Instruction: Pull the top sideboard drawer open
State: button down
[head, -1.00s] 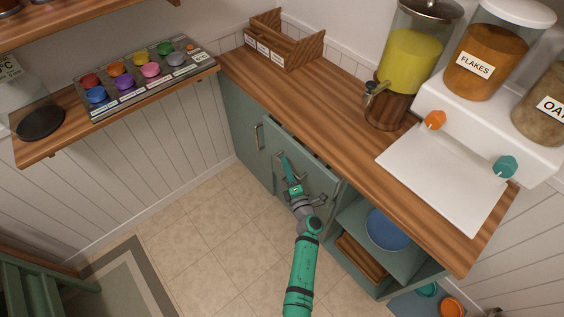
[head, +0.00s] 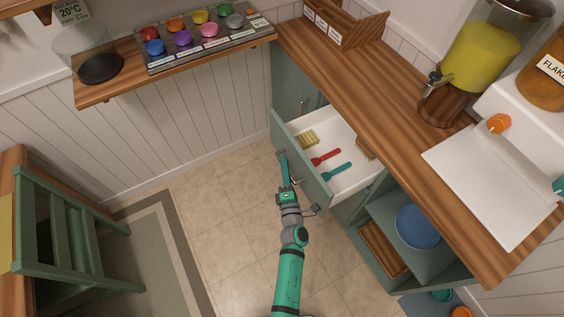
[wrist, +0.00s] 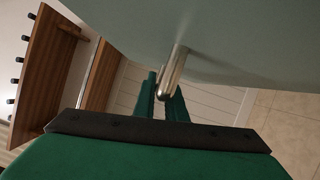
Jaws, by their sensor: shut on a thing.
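The top sideboard drawer (head: 349,180) is pulled well out from under the wooden counter. Its white inside holds a red utensil (head: 326,157), a teal utensil (head: 337,171) and a yellow item (head: 307,139). My gripper (head: 283,155) is at the outer side of the green drawer front (head: 303,165). In the wrist view, the green fingers (wrist: 160,98) are shut on the metal drawer handle (wrist: 173,72). The drawer front fills the top of that view. The arm partly hides the lower handle in the head view.
The counter (head: 385,110) carries a wooden caddy (head: 345,20), a juice dispenser (head: 470,65) and a white tray (head: 490,180). Open shelves hold a blue bowl (head: 418,227). A green chair (head: 70,230) stands at left. The tiled floor (head: 220,215) before the drawer is clear.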

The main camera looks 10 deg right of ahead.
jog(key=shift+s+a, duration=0.15)
jog(key=c, duration=1.8)
grip_release()
jog(key=s, duration=1)
jog(key=shift+s+f, duration=0.4)
